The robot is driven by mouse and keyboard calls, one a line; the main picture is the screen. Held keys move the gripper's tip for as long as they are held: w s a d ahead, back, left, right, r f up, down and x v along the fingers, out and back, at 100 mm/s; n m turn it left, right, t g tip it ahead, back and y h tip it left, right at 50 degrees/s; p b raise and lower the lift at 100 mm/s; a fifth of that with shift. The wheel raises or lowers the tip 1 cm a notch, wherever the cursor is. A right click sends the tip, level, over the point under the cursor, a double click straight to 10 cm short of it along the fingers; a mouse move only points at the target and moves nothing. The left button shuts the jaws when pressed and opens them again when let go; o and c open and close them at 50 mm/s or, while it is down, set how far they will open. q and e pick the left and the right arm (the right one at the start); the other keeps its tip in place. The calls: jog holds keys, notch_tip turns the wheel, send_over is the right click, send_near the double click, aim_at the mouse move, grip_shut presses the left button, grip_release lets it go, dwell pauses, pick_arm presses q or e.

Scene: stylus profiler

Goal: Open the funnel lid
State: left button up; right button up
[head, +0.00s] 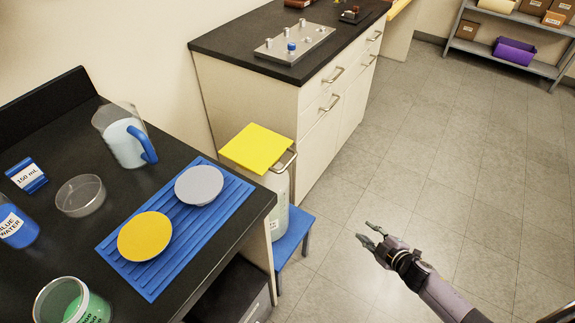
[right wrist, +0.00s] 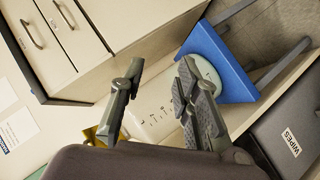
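The funnel lid is most likely the flat yellow square lid (head: 256,148), which lies over the top of a whitish container (head: 279,188) with a side handle. The container stands on a blue stool (head: 294,236). My right gripper (head: 369,236) is open and empty, to the right of the stool and apart from the lid. In the right wrist view, the container (right wrist: 154,108) with its dark scale marks shows beyond the spread fingers (right wrist: 160,68). A small part of the yellow lid (right wrist: 92,135) shows at lower left. My left gripper is not in view.
A black-topped table (head: 125,189) at left holds a blue ribbed mat (head: 215,222), a jug (head: 117,135), a glass dish (head: 80,196) and beakers. A drawer cabinet (head: 318,112) stands behind the container. Floor to the right is clear. A grey wipes box (right wrist: 290,140) is low at right.

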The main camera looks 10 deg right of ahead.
jog(key=w+a+r+n+t+y, duration=0.1)
jog(key=w+a+r+n+y, duration=0.2)
jog(key=r, duration=0.4)
jog(key=w+a+r+n+y, duration=0.2)
jog(key=r+n, duration=0.3)
jog(key=r, duration=0.3)
jog(key=n+g+y+b, duration=0.2)
jog(key=n+y, duration=0.2)
jog(key=n, duration=0.2)
send_near(289, 162)
jog(key=x, duration=0.3)
jog(key=b+x, duration=0.1)
jog(key=x, duration=0.6)
jog(key=shift+a+f+b, duration=0.1)
jog(key=shift+f+b, duration=0.25)
jog(key=shift+b, duration=0.05)
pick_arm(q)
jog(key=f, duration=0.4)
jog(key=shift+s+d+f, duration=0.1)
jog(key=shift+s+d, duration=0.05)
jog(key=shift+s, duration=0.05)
pick_arm(e)
jog(key=shift+c, duration=0.2)
grip_shut()
